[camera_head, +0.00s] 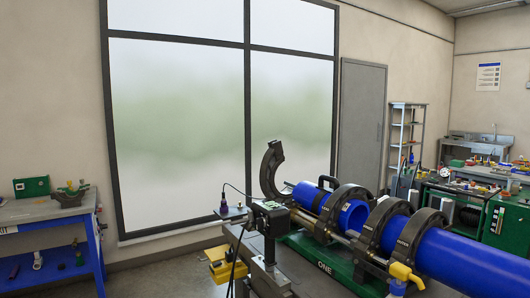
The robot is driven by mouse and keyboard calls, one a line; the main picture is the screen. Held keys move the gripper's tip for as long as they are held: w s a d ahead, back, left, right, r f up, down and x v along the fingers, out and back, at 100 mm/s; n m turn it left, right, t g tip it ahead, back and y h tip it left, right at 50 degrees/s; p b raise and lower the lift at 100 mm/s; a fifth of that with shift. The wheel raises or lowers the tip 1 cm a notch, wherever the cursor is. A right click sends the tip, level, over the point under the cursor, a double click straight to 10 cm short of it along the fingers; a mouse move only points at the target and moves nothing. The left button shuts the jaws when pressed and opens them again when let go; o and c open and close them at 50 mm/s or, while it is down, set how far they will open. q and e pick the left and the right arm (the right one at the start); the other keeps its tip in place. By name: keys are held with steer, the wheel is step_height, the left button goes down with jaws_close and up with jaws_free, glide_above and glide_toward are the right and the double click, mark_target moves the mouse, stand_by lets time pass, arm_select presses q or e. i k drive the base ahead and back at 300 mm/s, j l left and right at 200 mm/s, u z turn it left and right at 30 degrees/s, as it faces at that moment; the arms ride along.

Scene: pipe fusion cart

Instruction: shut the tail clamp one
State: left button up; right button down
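The fusion machine marked ONE has a green base (325,267) and dark ring clamps around blue pipe. At its left end, a dark curved clamp jaw (271,168) stands raised and open, beside the short blue pipe (308,195). This looks like the tail clamp. Its hinge and lower half are partly hidden behind a black box on a stand. The other clamps, such as the middle one (352,196), close over the pipe. Neither of my grippers shows in the head view.
The black box (270,216) stands on a grey stand in front of the machine, with cables and a yellow box (222,266) at its left. A long blue pipe (465,262) runs to the right. A blue workbench (50,208) is at the left, with open floor between.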

mark_target(274, 157)
steer(key=i+j+z, duration=0.15)
steer(key=i+j, duration=0.45)
steer(key=i, duration=0.3)
steer(key=i+j+z, duration=0.15)
steer(key=i+j, duration=0.55)
steer(key=i, duration=0.15)
